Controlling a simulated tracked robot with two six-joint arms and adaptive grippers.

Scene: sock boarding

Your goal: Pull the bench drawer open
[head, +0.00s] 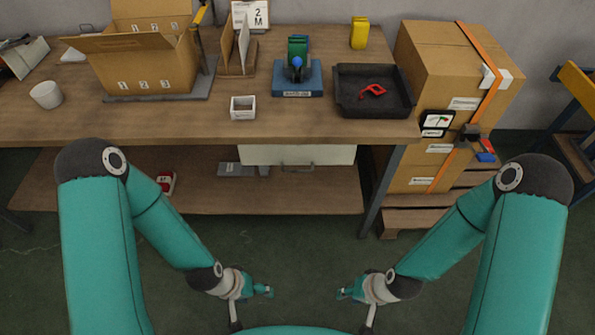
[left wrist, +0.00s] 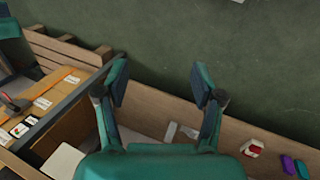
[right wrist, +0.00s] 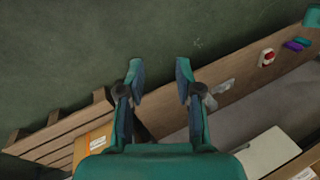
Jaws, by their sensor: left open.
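The bench drawer (head: 297,154) shows as a pale front panel just under the front edge of the workbench (head: 200,122). A small handle is faintly visible along its lower edge. A pale panel, likely the drawer, also shows in the left wrist view (left wrist: 64,161) and the right wrist view (right wrist: 270,153). My left gripper (head: 268,290) is open and empty, low in front of the bench and apart from the drawer. My right gripper (head: 344,293) is to its right, also apart from the drawer. Its fingers are parted with nothing between them in the right wrist view (right wrist: 160,80).
A lower shelf (head: 290,200) runs under the bench, with a red and white item (head: 166,183) on it. Large cartons (head: 440,65) stand on a pallet (head: 400,222) at the right. A black tray (head: 345,108) lies on the bench top. The floor before the bench is clear.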

